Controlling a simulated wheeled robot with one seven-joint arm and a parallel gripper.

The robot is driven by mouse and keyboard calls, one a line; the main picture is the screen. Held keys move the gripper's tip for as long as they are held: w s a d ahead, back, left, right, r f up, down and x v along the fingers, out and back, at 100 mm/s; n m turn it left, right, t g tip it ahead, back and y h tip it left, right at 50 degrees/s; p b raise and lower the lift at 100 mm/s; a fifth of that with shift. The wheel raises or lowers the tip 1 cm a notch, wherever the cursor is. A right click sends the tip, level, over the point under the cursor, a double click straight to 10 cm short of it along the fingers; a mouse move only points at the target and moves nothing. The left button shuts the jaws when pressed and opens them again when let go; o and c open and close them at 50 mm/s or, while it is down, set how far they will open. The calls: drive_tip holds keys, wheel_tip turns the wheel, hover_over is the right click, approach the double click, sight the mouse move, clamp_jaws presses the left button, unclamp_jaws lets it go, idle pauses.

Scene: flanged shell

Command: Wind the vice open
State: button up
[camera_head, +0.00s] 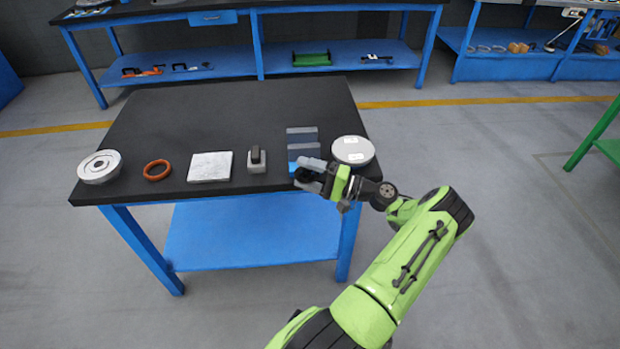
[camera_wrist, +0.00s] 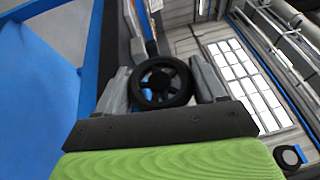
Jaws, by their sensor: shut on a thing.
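The vice (camera_head: 304,152) stands near the front right edge of the black-topped table, with blue-grey jaw blocks and a blue front part. Its black handwheel (camera_wrist: 162,82) shows in the wrist view, a spoked ring between my two grey fingers. My gripper (camera_head: 308,174) is at the front of the vice, shut on the handwheel, and covers most of it in the head view. My gripper also shows in the wrist view (camera_wrist: 163,88), with a finger on each side of the wheel. How far apart the vice jaws stand is hard to tell.
On the tabletop (camera_head: 200,115) stand a round flanged part (camera_head: 100,166), an orange ring (camera_head: 157,170), a pale square plate (camera_head: 210,167), a small grey block with a dark top (camera_head: 257,160) and a grey disc (camera_head: 352,150) close right of the vice. The table's back half is clear.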

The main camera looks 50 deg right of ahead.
drive_tip(key=shift+w+t+b, duration=0.15)
drive_tip(key=shift+t+b, duration=0.15)
drive_tip(key=shift+b, duration=0.1)
drive_tip(key=shift+r, duration=0.1)
drive_tip(key=o, duration=1)
drive_tip(key=shift+o, duration=0.2)
drive_tip(key=shift+m, duration=0.3)
drive_tip(key=shift+f, duration=0.2)
